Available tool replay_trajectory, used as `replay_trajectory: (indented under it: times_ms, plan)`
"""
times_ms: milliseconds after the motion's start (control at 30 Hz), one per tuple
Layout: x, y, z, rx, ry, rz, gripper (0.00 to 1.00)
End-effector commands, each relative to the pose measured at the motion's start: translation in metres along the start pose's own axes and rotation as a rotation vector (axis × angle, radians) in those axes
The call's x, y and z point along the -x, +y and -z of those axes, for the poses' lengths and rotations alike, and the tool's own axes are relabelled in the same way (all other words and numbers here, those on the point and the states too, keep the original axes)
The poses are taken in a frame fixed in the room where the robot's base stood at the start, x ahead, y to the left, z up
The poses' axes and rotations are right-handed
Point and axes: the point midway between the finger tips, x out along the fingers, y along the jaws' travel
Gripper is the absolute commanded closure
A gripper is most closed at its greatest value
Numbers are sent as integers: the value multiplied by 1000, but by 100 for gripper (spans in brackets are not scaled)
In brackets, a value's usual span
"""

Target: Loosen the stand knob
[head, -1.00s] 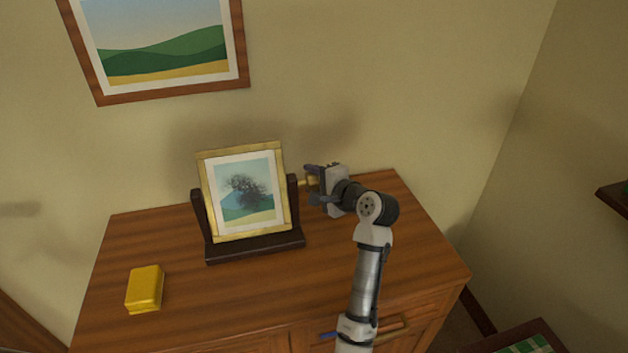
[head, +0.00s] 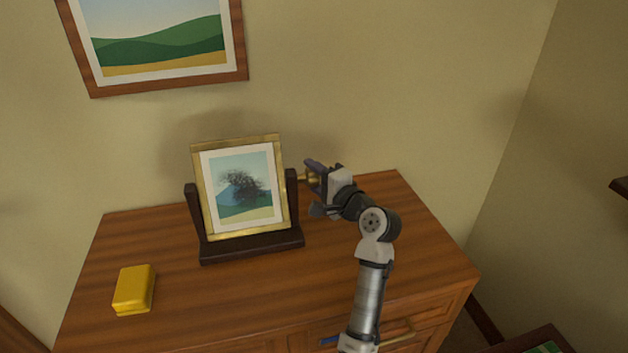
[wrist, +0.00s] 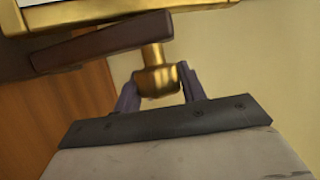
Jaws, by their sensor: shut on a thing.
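A gold-edged picture frame (head: 213,232) with a tree picture hangs between the two posts of a dark wooden stand (head: 252,250) on the dresser. It leans back slightly. The brass stand knob (head: 304,179) sticks out from the right post. In the wrist view the knob (wrist: 155,78) shows at the end of a brass shaft, beside the dark post (wrist: 100,48). My gripper (head: 314,186) is at the right of the stand, with its fingers on either side of the knob. In the wrist view my gripper (wrist: 160,88) is shut on the knob.
A yellow box (head: 134,290) lies on the dresser (head: 210,305) at the front left. The dresser top right of my arm is clear. The wall stands close behind the stand, with a landscape picture (head: 243,40) above.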

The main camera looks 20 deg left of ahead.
Motion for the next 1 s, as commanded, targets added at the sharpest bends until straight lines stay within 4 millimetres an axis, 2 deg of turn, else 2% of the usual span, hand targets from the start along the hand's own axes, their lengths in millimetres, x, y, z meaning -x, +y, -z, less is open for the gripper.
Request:
replay_trajectory:
  times_ms: [133, 167, 300, 667, 767, 1000]
  plan:
    - [0, 0, 0, -1, 1, -2, 82]
    - [0, 0, 0, -1, 1, -2, 57]
    - [0, 0, 0, -1, 1, -2, 38]
    - [4, 1, 1, -1, 1, -2, 37]
    - [16, 2, 1, -1, 3, -1, 37]
    - [69, 3, 2, 0, 6, -1, 37]
